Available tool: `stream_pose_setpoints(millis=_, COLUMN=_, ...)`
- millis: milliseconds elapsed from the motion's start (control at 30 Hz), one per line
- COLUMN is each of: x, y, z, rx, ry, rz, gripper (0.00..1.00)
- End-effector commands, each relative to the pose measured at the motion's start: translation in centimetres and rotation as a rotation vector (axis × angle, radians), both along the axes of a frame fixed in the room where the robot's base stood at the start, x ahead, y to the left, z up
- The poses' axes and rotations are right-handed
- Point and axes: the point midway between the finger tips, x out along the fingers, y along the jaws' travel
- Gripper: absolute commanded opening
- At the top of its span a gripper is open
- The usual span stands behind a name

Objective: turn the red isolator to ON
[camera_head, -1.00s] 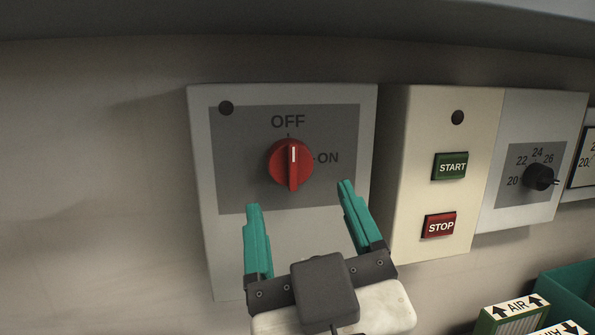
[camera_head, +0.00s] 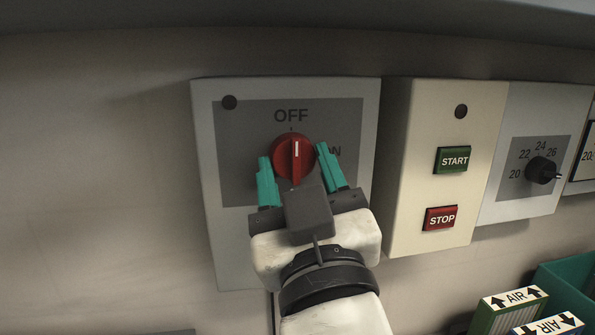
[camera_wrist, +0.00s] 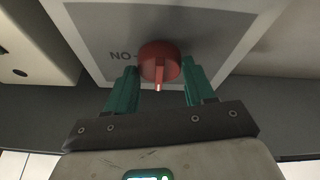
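The red isolator (camera_head: 294,156) is a round red knob with a raised grip, on a grey panel (camera_head: 233,130) of a light grey box. Its white line points up to OFF, and ON is marked at its right, partly hidden by a finger. My gripper (camera_head: 297,169) has teal fingers, open, one on each side of the knob. In the wrist view the red isolator (camera_wrist: 158,65) shows between the two fingers of my gripper (camera_wrist: 158,80), with a gap on each side. I see no contact.
To the right are a cream box with a green START button (camera_head: 453,159) and a red STOP button (camera_head: 440,217), and a box with a black dial (camera_head: 541,170). The wall at left is clear.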

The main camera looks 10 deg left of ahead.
Motion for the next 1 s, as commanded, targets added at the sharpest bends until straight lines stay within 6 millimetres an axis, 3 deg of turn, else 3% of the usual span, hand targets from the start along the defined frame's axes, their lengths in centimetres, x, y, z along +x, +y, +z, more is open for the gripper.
stream_pose_setpoints(millis=300, x=-0.01, y=-0.02, z=-0.01, rx=0.000, ry=0.000, rz=0.000, gripper=0.23)
stream_pose_setpoints(millis=667, x=-0.02, y=0.04, z=-0.22, rx=0.056, ry=0.017, rz=-0.001, gripper=0.22)
stream_pose_setpoints(millis=1000, x=-0.11, y=0.31, z=-0.34, rx=0.298, ry=0.085, rz=0.001, gripper=0.22)
